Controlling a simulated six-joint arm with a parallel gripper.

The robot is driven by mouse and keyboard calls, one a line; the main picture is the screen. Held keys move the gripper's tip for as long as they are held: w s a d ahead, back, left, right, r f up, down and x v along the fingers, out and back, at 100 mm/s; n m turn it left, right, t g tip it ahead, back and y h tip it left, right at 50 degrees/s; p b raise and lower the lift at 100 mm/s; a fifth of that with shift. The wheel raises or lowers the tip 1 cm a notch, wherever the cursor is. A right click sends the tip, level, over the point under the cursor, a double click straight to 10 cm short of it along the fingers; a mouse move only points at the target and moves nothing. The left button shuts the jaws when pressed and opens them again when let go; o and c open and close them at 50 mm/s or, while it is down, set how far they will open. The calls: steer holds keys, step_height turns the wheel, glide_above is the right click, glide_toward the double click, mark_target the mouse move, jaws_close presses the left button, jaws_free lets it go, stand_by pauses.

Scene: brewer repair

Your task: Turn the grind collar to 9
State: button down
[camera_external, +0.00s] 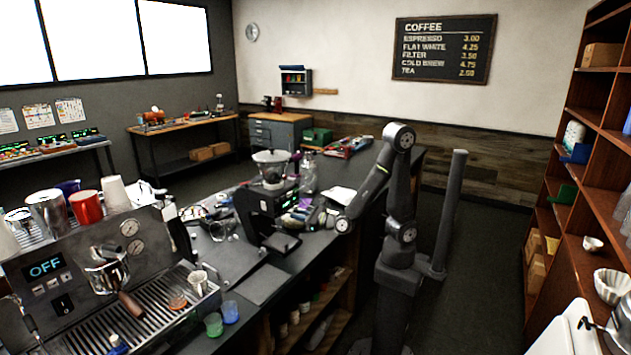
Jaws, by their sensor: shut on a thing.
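The coffee grinder (262,208) stands on the dark counter, a dark body with a clear hopper (271,165) on top and a small lit green display on its side. The grind collar (272,184) is at the base of the hopper; its numbers are too small to read. My forearm slopes down to the left, and my gripper (299,213) is at the right side of the grinder. It is small and dark against the clutter there.
An espresso machine (110,265) showing OFF stands at front left, with cups on top. Green and blue cups (222,319) stand beside it. A glass vessel (308,178) and several small items crowd the counter around the grinder. A dark mat (262,284) lies bare in front.

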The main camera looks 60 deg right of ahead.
steer(key=shift+w+d+r+n+y, duration=0.2)
steer(key=shift+d+n+y, duration=0.3)
steer(key=shift+y, duration=0.2)
steer(key=shift+f, duration=0.1)
steer(key=c, duration=1.5)
jaws_free()
steer(key=shift+s, duration=0.1)
steer(key=v, duration=1.7)
steer(key=shift+r, duration=0.25)
steer(key=shift+s+d, duration=0.15)
